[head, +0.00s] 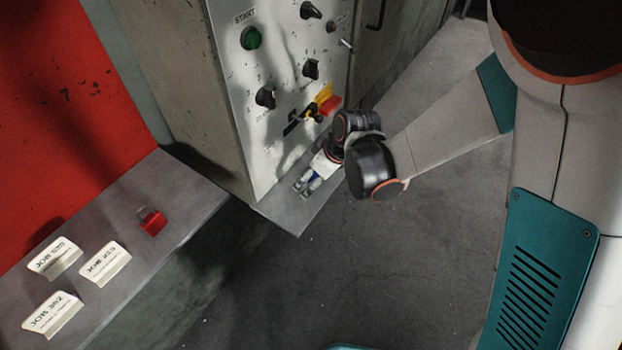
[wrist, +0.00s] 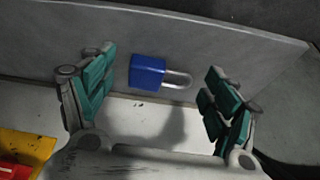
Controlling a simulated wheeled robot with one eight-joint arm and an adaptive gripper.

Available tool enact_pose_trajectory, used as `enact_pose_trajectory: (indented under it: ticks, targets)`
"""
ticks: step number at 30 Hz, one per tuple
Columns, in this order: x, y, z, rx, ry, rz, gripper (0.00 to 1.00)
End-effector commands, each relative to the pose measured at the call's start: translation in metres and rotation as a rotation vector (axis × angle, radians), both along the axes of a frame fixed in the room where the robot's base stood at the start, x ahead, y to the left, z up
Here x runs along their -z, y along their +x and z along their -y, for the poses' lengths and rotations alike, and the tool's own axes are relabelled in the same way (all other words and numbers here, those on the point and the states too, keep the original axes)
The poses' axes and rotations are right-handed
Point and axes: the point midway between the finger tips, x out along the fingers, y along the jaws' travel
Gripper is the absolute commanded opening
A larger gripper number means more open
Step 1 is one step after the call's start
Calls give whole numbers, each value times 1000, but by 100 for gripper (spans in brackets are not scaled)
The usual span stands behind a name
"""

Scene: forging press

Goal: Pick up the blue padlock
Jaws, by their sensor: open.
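The blue padlock (wrist: 147,72) shows in the wrist view, with its silver shackle pointing right. It lies on a grey ledge (wrist: 235,40), between the two teal-padded fingers of my gripper (wrist: 161,73). The gripper is open, with a gap on each side of the padlock. In the head view my gripper (head: 306,186) is low over the small ledge at the foot of the control panel. A small blue patch shows by the fingers there, too small to make out clearly.
A control panel (head: 285,95) with knobs, a green START button (head: 251,38) and a yellow-and-red switch (head: 324,104) rises beside my gripper. A red padlock (head: 152,222) and several job cards (head: 105,264) lie on the left ledge. Bare floor lies below.

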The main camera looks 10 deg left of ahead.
Motion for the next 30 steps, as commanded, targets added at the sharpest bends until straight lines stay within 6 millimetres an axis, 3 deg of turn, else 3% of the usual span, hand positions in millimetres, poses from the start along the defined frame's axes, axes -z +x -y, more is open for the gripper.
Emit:
enact_pose_trajectory:
  ticks: [8, 15, 18, 26, 30]
  targets:
    - [4, 1, -1, 1, 0, 0, 78]
    - [4, 1, -1, 1, 0, 0, 24]
    - [4, 1, -1, 1, -1, -1, 7]
    - [4, 1, -1, 1, -1, -1, 3]
    - [-5, 1, -1, 1, -1, -1, 3]
